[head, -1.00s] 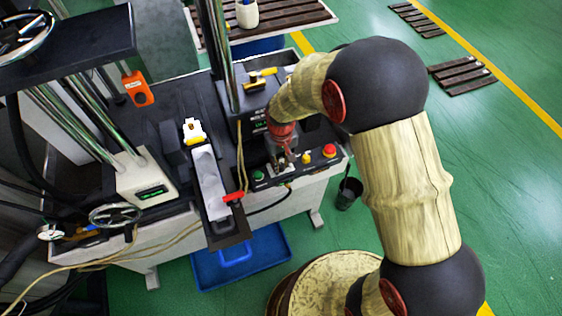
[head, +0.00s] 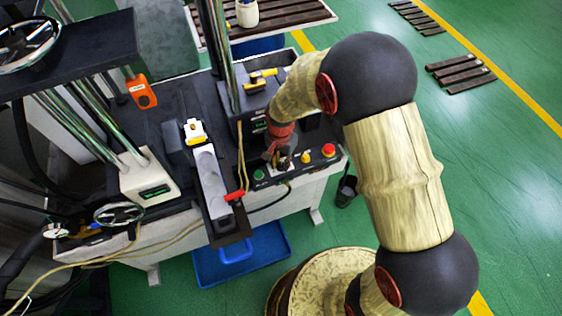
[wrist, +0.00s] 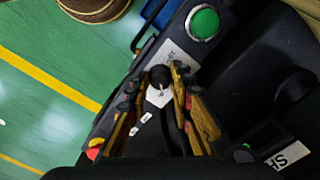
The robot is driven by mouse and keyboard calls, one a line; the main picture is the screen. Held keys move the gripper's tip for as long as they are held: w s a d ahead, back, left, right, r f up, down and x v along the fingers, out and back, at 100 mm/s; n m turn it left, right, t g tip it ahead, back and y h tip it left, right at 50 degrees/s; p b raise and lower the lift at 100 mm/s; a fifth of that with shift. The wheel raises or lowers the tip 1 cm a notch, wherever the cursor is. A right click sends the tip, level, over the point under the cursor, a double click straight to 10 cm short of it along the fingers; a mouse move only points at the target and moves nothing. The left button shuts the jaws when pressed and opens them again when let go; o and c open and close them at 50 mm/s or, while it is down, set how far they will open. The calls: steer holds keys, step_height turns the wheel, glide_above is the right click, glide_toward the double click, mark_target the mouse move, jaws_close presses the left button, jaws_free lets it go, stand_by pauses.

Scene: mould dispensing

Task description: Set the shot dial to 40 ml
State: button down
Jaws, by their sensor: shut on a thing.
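The shot dial appears to be the black round knob (wrist: 159,75) with a pale mark and a white plate (wrist: 157,97), set on the dark control panel in the wrist view. My gripper (wrist: 155,83) has its yellow-brown fingers on either side of the knob and is shut on it. In the head view my gripper (head: 277,150) is over the front panel, between the green button (head: 258,175) and the yellow knob (head: 305,158), and its fingers cover most of the dial. The dial's scale and setting are too small to read.
A red button (head: 328,150) sits at the panel's right end. The green button (wrist: 203,23) also shows in the wrist view. A metal chute with a red handle (head: 234,196) lies left of the panel. A blue tray (head: 265,262) and a black cup (head: 346,190) stand lower down.

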mark_target(281, 164)
steer(key=shift+m, duration=1)
steer(key=c, duration=1.8)
jaws_free()
steer(key=shift+r, duration=0.1)
step_height(281, 164, up, 12)
steer(key=shift+f, duration=0.1)
